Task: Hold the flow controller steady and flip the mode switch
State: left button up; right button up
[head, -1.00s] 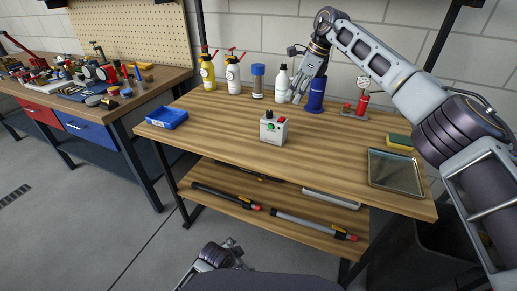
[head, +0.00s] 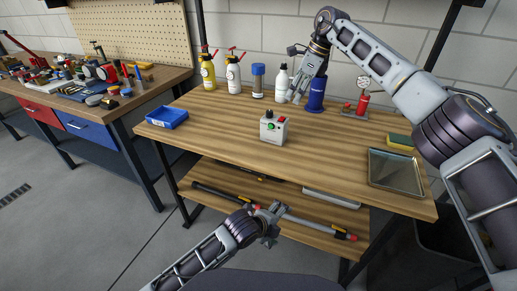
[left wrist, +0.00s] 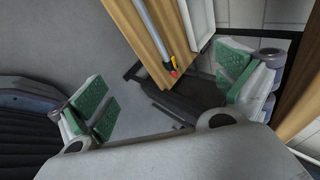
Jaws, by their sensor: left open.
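The flow controller (head: 273,128) is a small light grey box standing upright on the wooden table, with a black knob, a green button and a red switch (head: 282,120) on it. My left gripper (head: 270,222) is low in front of the table, near the lower shelf and well below the controller. In the left wrist view its green-padded fingers (left wrist: 165,90) are wide apart with nothing between them. My right gripper (head: 298,90) hangs above the back of the table, near a white bottle and a blue cylinder. Its fingers are too small to judge.
A blue tray (head: 166,118) lies at the table's left and a metal tray (head: 396,170) at its right, near a sponge (head: 400,141). Bottles (head: 233,75) stand along the back. Membrane tubes lie on the lower shelf (head: 300,228). Tabletop around the controller is clear.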

pick_arm(q)
jog(key=w+r+m+t, duration=0.1)
jog(key=w+r+m, duration=0.1)
jog(key=r+m, duration=0.2)
jog(key=w+d+r+m+t+h, duration=0.1)
jog(key=w+r+m+t, duration=0.1)
jog(key=r, duration=0.6)
jog(key=w+r+m+t+h, duration=0.1)
jog(key=w+r+m+t, duration=0.1)
jog(key=r+m, duration=0.3)
jog(key=shift+w+d+r+m, duration=0.3)
jog(key=shift+w+d+r, duration=0.05)
jog(key=shift+r, duration=0.05)
jog(key=m+t+y, duration=0.1)
jog(key=m+t, duration=0.4)
send_near(274, 128)
jog(key=shift+s+a+f, duration=0.1)
jog(key=shift+a+f, duration=0.25)
jog(key=shift+f, duration=0.2)
jog(key=shift+s+a+f, duration=0.1)
jog(key=shift+a+f, duration=0.2)
jog(key=shift+f, duration=0.25)
jog(key=shift+w+n, duration=0.1)
jog(key=shift+n, duration=0.2)
jog(key=shift+x, duration=6.85)
